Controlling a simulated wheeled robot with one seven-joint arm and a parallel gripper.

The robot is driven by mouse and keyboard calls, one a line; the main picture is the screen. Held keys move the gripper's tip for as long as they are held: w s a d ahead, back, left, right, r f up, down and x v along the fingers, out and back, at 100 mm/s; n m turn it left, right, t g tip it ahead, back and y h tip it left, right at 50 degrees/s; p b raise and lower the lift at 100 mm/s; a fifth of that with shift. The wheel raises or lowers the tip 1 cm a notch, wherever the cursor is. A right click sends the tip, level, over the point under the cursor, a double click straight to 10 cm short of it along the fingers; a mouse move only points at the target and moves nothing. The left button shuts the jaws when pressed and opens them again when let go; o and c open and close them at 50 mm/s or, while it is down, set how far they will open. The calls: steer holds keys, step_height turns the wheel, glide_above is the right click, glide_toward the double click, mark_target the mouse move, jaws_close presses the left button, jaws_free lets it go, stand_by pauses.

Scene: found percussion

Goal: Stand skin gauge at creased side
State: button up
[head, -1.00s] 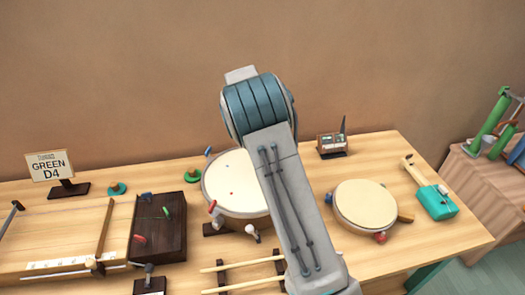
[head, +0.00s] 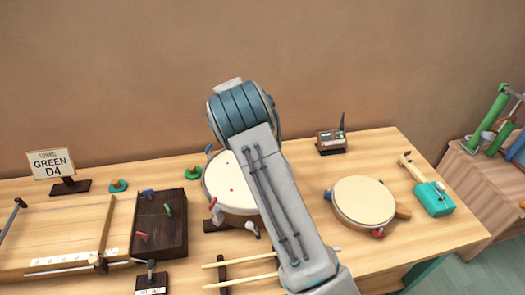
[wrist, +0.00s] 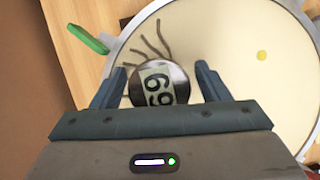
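The skin gauge (wrist: 160,84) is a dark, shiny round piece with a pale label reading "69", seen in the wrist view. Dark crease lines (wrist: 150,44) run on the pale drum skin (wrist: 225,45) just beyond the gauge. This seems to be the middle drum (head: 222,180) in the head view, where my arm hides the gripper and gauge. Whether the gauge rests on the skin is unclear.
A second drum (head: 364,201) lies to the right. A dark box with pegs (head: 160,224) stands left, near a "GREEN D4" sign (head: 50,163). Sticks (head: 240,280) lie in front.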

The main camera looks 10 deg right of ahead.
steer(key=s+b+v, duration=0.1)
steer(key=b+v, duration=0.1)
steer(key=v, duration=1)
steer(key=s+d+r+m+y, duration=0.2)
steer(key=s+d+r+m, duration=0.1)
steer(key=s+r, duration=0.2)
steer(key=s+d+r+m+t+y, duration=0.15)
steer(key=s+r+m, duration=0.3)
steer(key=s, duration=0.65)
steer(key=s+f+m+t, duration=0.2)
steer(key=s+m, duration=0.6)
steer(key=s, duration=1.1)
steer(key=shift+s+f+m+y, duration=0.35)
steer(key=shift+s+f+y, duration=0.1)
steer(key=shift+f, duration=0.25)
